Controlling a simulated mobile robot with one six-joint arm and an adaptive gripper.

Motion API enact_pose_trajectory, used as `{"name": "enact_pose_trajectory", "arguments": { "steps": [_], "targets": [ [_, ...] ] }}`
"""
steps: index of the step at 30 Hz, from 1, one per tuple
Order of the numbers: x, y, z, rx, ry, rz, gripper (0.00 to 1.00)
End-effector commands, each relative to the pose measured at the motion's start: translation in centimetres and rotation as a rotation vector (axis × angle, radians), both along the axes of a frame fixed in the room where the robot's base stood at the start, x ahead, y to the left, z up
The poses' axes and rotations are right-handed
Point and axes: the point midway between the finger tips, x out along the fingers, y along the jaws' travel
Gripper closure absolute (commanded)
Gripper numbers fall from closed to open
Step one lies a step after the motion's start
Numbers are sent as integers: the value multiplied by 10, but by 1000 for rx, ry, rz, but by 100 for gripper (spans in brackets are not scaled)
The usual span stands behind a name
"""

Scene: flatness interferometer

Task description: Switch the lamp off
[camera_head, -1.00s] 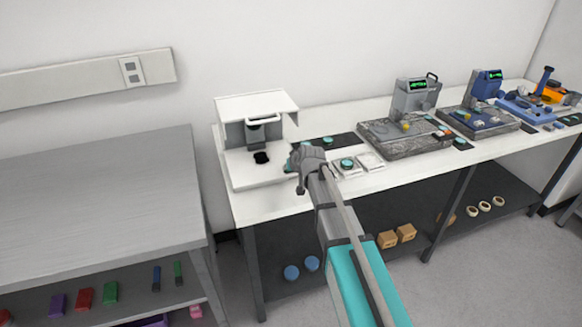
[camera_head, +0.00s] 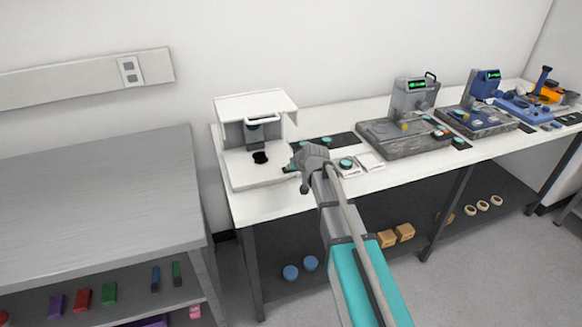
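The flatness interferometer (camera_head: 236,139) is a white and grey box-like unit with an overhanging top and a white handle, at the left end of the white bench. A dark disc (camera_head: 260,157) sits on its base under a dark central part. The lamp's switch cannot be made out, nor whether the lamp is lit. My gripper (camera_head: 298,165) is just right of the unit's base, above the bench. My wrist hides most of it, so its fingers are too small and covered to judge.
Small white trays (camera_head: 371,162) with teal-topped pieces lie right of my gripper. Grey stone-based gauges (camera_head: 405,143) stand further right. A grey table (camera_head: 95,205) stands at the left. A lower shelf holds boxes (camera_head: 404,232) and blue round pieces (camera_head: 290,272).

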Motion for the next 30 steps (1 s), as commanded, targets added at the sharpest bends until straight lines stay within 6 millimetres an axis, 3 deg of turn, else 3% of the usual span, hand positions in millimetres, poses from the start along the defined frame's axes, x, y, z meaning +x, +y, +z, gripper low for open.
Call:
{"name": "enact_pose_trajectory", "arguments": {
  "steps": [11, 26, 30],
  "targets": [
    [1, -2, 7, -5, 0, -2, 100],
    [-1, 0, 47, -1, -2, -2, 100],
    [-15, -4, 58, -1, -2, -2, 100]
  ]
}}
